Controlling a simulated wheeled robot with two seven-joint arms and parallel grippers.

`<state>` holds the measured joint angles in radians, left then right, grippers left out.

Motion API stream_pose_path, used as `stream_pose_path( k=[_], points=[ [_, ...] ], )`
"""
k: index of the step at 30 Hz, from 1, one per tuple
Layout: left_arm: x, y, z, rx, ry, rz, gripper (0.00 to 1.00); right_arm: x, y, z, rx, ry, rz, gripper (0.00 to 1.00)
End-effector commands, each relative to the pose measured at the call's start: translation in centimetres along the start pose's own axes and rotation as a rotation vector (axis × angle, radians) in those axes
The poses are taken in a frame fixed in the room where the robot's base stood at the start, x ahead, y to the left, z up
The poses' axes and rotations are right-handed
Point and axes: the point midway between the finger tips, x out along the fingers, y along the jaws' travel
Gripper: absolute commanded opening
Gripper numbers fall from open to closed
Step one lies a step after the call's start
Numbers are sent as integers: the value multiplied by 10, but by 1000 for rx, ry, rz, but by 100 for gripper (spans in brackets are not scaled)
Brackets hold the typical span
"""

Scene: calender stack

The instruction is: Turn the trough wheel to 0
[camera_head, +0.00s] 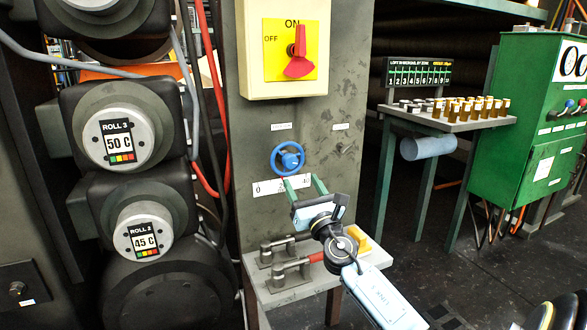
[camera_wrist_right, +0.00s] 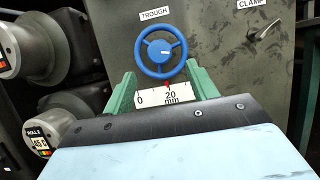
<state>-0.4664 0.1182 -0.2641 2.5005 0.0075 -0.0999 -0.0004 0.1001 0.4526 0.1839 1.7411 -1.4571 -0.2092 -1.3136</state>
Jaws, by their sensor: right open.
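The blue trough wheel (camera_head: 288,159) is mounted on the grey machine column, below the yellow switch panel. In the right wrist view the wheel (camera_wrist_right: 160,52) sits under a TROUGH label, and a small red pointer (camera_wrist_right: 168,84) stands at about the 20 mm mark. The white scale plate (camera_wrist_right: 168,97) shows 0 at its left end; my finger covers its right end. My right gripper (camera_head: 301,183) has green fingers spread apart and empty. They are in front of and just below the wheel, one to each side in the wrist view, with no clear contact. My left gripper is out of view.
Red-handled levers (camera_head: 290,262) and a yellow block (camera_head: 357,238) sit on a shelf below my right gripper. The roll housings (camera_head: 118,140) stand on the left. A sample table (camera_head: 450,122) and green cabinet (camera_head: 530,120) stand on the right. A clamp lever (camera_wrist_right: 265,30) is right of the wheel.

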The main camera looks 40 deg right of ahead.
Motion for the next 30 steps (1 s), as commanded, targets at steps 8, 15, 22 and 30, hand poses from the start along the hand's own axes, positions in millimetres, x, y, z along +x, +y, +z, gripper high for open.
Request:
stream_pose_path(
  k=[8, 15, 22, 30],
  points=[
    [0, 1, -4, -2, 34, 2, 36, 47, 0, -1, 1, 0, -1, 58],
    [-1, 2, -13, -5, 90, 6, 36, 64, 0, -1, 0, 1, 0, 58],
    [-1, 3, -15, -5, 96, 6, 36, 66, 0, -1, 0, 2, 0, 58],
    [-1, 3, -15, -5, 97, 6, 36, 66, 0, -1, 1, 2, 0, 34]
  ],
)
